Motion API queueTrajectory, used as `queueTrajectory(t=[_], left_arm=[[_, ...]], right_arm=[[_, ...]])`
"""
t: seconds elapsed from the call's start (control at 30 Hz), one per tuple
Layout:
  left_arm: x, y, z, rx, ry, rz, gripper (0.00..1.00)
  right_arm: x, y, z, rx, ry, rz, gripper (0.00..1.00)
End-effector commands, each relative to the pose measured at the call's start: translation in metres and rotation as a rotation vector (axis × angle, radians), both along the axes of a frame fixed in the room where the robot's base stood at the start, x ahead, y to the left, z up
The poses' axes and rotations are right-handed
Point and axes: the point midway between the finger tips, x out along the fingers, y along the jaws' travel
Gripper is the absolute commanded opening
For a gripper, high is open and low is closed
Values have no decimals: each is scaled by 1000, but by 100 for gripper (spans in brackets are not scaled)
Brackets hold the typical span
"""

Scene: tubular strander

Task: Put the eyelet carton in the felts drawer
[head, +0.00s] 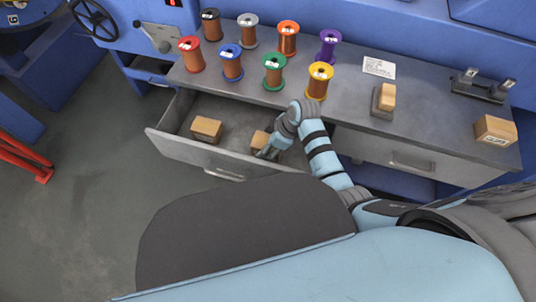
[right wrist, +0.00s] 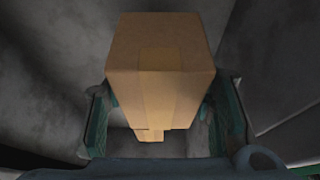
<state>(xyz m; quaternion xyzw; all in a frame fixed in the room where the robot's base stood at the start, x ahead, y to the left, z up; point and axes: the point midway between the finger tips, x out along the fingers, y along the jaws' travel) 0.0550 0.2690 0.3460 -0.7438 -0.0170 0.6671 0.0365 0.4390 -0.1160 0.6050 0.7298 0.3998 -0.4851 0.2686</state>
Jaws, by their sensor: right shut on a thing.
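My right gripper (head: 268,151) is shut on a small brown cardboard carton (head: 260,139) inside the outline of the open left drawer (head: 190,154). In the right wrist view this carton (right wrist: 160,65) sits between the two fingers, with a paler tape strip on it. I cannot tell whether it touches the drawer floor, and no label on it is readable. Another brown carton (head: 207,129) lies in the drawer to its left. My left gripper is not in view.
Several wire spools (head: 273,72) stand on the grey bench top above the drawer. A labelled carton (head: 495,130), a block on a stand (head: 384,100) and a dark fixture (head: 480,86) are on the right. The right drawer (head: 410,158) is shut.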

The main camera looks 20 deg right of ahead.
Motion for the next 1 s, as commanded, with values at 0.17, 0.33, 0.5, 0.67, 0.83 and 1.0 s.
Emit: queueTrajectory(t=[0.17,0.33,0.5,0.67,0.83,1.0], left_arm=[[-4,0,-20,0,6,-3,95],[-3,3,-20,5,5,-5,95],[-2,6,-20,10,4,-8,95],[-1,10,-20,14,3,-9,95],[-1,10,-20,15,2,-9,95],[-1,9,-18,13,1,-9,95]], right_arm=[[0,0,-36,0,1,0,11],[0,0,-40,0,-1,0,11],[0,0,-41,0,0,0,11],[0,0,-41,-1,1,0,70],[0,0,-41,-1,1,0,70],[0,0,-38,-1,1,0,70]])
